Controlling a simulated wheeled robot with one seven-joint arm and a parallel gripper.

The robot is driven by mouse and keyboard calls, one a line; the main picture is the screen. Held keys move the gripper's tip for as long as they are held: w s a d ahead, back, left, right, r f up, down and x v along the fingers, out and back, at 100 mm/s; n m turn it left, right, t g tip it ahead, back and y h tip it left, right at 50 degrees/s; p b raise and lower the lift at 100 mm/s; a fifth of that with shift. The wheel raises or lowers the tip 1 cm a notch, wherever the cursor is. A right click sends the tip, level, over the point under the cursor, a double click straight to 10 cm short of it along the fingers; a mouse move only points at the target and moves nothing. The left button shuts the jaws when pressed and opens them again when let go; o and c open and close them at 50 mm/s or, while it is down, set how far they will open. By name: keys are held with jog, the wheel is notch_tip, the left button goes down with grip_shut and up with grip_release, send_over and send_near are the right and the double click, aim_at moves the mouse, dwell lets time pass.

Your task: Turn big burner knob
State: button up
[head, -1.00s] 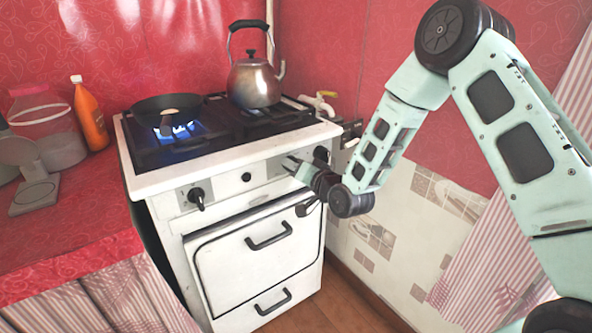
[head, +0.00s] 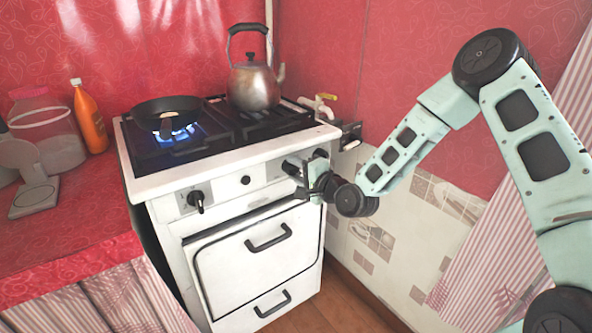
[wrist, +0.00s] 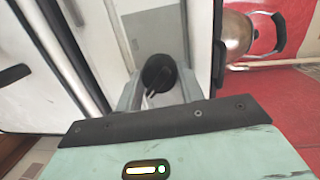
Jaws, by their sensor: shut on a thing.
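The white stove (head: 232,160) has a black knob (head: 196,198) at the left of its front panel and black knobs at the right. My gripper (head: 302,176) is at the right part of the panel. In the wrist view, my gripper (wrist: 160,92) has a finger on each side of a round black knob (wrist: 158,72) with a raised bar and is shut on it. In the head view that knob (head: 290,167) is partly hidden by my gripper. Another knob (head: 320,153) shows just right of it.
A metal kettle (head: 253,86) stands at the back right. The oven handle (head: 268,238) sticks out below. A yellow-handled valve (head: 326,98) is on the wall behind.

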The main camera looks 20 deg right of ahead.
jog(key=shift+o, duration=0.2)
jog(key=shift+m, duration=0.4)
jog(key=o, duration=0.9)
jog(key=shift+o, duration=0.3)
